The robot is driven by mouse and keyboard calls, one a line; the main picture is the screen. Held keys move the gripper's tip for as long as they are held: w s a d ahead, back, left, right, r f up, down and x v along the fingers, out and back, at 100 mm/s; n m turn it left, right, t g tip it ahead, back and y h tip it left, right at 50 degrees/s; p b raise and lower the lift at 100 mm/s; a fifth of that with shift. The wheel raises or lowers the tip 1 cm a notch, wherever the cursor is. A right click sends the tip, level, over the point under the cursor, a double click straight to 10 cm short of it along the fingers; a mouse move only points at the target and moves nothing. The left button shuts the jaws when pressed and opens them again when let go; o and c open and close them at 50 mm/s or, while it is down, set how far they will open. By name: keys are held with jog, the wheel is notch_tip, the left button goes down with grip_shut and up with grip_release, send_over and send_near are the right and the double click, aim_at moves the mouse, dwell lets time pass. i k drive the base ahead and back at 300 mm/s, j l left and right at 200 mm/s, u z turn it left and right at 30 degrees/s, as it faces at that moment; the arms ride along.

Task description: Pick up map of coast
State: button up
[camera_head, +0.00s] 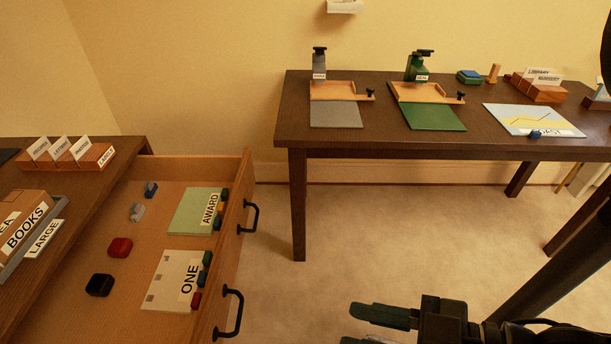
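The map of coast (520,117) lies flat on the dark table at the right, near its front edge. It is a pale sheet with blue and yellow areas, and a label at its front edge reads partly as "COAST". A small blue object (535,134) sits on that front edge and hides part of the label. My gripper (350,325) is at the bottom of the view, over the floor, well apart from the map and nearer to me. Its two dark fingers are spread with a gap between them, and I see nothing held. The lower finger is partly cut off.
An open drawer (170,210) at the left holds an AWARD sheet (190,208), a ONE sheet (168,275) and small blocks. Two stamp stands with grey (336,114) and green (436,117) mats share the table. Carpet (340,225) between the desks is clear.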

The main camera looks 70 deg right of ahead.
aim_at(535, 121)
jog(key=z, duration=3.1)
jog(key=u, duration=3.1)
jog(key=z, duration=2.9)
